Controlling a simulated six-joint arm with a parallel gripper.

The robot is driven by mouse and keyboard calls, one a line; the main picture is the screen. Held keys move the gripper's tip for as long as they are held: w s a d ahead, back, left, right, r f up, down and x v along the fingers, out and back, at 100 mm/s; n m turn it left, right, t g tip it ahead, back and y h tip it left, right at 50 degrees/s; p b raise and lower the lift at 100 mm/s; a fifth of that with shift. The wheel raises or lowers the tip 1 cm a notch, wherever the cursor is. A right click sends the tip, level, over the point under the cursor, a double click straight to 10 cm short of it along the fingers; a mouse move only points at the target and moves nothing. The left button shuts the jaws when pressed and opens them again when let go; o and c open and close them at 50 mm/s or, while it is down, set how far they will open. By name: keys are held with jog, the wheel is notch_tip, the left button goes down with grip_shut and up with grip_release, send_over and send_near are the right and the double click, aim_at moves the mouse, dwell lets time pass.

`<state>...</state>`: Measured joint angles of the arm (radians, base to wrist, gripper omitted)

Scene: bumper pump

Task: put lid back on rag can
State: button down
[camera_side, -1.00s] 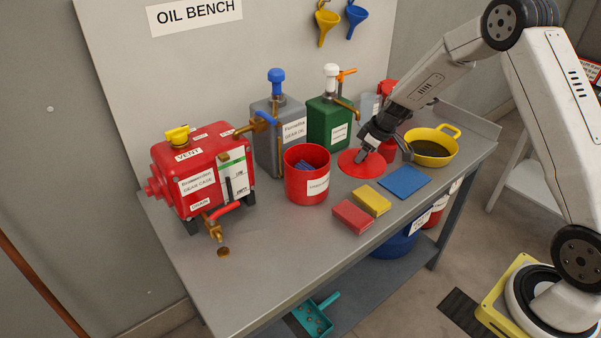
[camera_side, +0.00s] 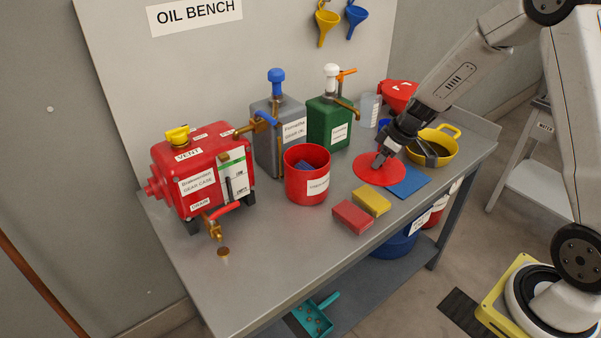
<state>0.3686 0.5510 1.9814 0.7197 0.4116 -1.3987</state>
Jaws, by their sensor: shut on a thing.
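The rag can (camera_side: 306,183) is a red open-topped can with a white label, standing near the middle of the bench. Blue cloth shows inside it. The lid (camera_side: 369,171) is a flat red disc to the right of the can. My gripper (camera_side: 380,160) is shut on the lid from above, at its middle, where the fingers hide what they grasp. The lid is apart from the can and overlaps the blue cloth in the picture. I cannot tell how high it is above the bench.
A red block (camera_side: 352,216), a yellow block (camera_side: 372,200) and a flat blue cloth (camera_side: 408,182) lie in front. A yellow pan (camera_side: 446,145) stands at right. Grey (camera_side: 268,150) and green (camera_side: 328,125) pump cans stand behind. The red gear case (camera_side: 190,178) is at left.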

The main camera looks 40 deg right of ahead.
jog(key=shift+w, duration=0.1)
dwell(0.3)
jog(key=shift+w+a+r, duration=0.15)
jog(key=shift+w+a, duration=0.05)
jog(key=shift+w, duration=0.2)
jog(key=w+a+r+n, duration=0.2)
jog(key=w+a+r, duration=0.1)
jog(key=w+a, duration=0.2)
jog(key=w+a+r+n+g+y, duration=0.1)
jog(key=w+a, duration=0.4)
jog(key=w, duration=0.5)
notch_tip(320, 180, up, 2)
jog(key=shift+a+r+n, duration=0.1)
jog(key=shift+a+n, duration=0.05)
jog(key=shift+n, duration=0.55)
jog(key=shift+f, duration=3.2)
jog(key=shift+f, duration=0.2)
